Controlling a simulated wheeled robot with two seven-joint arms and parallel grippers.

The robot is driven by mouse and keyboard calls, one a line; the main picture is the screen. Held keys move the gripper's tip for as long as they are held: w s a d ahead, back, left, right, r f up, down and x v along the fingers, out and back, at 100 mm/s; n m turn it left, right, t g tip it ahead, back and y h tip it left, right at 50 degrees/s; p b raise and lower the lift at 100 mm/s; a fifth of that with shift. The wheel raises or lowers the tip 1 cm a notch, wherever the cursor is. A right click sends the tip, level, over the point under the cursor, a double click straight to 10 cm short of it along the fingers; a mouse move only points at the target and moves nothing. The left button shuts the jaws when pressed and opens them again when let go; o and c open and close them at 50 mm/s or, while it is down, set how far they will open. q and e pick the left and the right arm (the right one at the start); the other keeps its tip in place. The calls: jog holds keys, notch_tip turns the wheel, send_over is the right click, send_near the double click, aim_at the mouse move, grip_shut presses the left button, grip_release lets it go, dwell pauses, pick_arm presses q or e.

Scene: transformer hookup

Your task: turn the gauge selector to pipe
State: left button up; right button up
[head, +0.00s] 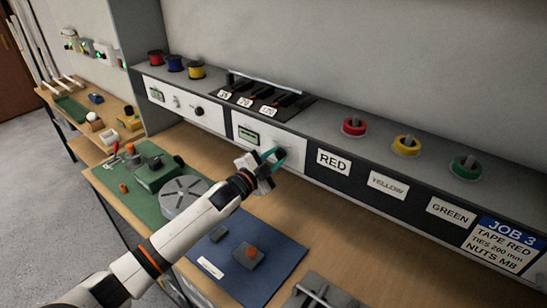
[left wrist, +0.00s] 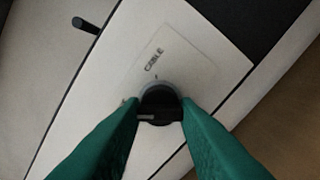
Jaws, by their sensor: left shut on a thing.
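The gauge selector is a round black knob (left wrist: 160,98) on a white panel, with a pale mark on its face toward the left. My left gripper (left wrist: 160,112) is shut on the knob, with one green finger on each side. In the head view my left gripper (head: 277,157) is at the right end of the white gauge panel (head: 262,139), which has a small greenish display (head: 248,135). It hides the knob there. My right gripper is not in view.
A second white panel (head: 183,106) with a black knob is to the left. RED (head: 333,162), YELLOW (head: 388,185) and GREEN (head: 450,213) labels run rightward under tape rolls. Below are a green mat (head: 128,188) with tools and a blue mat (head: 283,258). Bare wood lies right of the arm.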

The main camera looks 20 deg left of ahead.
pick_arm(q)
jog(key=shift+n, duration=0.7)
jog(key=shift+f, duration=0.1)
jog(key=o, duration=1)
jog(key=shift+s, duration=0.1)
jog(key=b+v, duration=0.4)
jog(key=v, duration=0.8)
